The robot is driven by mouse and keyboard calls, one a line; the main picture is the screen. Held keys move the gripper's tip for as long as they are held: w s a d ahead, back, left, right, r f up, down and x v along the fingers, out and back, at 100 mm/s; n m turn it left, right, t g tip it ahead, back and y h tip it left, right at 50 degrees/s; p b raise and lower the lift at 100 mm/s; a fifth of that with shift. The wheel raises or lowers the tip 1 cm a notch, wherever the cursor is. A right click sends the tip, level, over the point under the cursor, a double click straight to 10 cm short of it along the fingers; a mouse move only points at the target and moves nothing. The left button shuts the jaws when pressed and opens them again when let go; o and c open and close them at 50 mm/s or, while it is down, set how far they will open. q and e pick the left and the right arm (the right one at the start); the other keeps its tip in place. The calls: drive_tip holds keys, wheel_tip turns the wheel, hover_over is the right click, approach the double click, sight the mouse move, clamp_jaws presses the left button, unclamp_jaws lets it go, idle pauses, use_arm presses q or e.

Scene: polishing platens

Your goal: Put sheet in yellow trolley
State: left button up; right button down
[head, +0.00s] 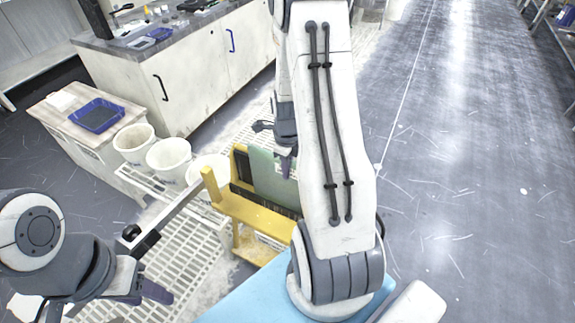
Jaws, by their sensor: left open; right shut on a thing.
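The yellow trolley (252,215) stands in the middle of the view, with dark slotted strips along its rack. A thin grey-green sheet (266,172) stands roughly upright at the rack, its lower edge near the dark slots. I cannot tell how deep it sits. My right gripper (287,163) is shut on the sheet near its upper right edge; my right arm hides part of the gripper, sheet and trolley. My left gripper (150,281) is open and empty at the lower left, apart from the sheet.
White buckets (168,157) stand on pale floor grating (185,255) left of the trolley. A low cabinet (85,140) carries a blue tray (97,115). A long white counter (190,80) stands behind. The grey floor (470,180) on the right is open.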

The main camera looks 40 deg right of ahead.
drive_tip(key=c, duration=1.3)
unclamp_jaws()
drive_tip(key=shift+f, duration=0.1)
drive_tip(key=o, duration=0.3)
drive_tip(key=shift+o, duration=0.2)
wheel_tip(320, 180, up, 12)
drive_tip(key=shift+r+p, duration=0.15)
drive_tip(key=shift+p, duration=0.45)
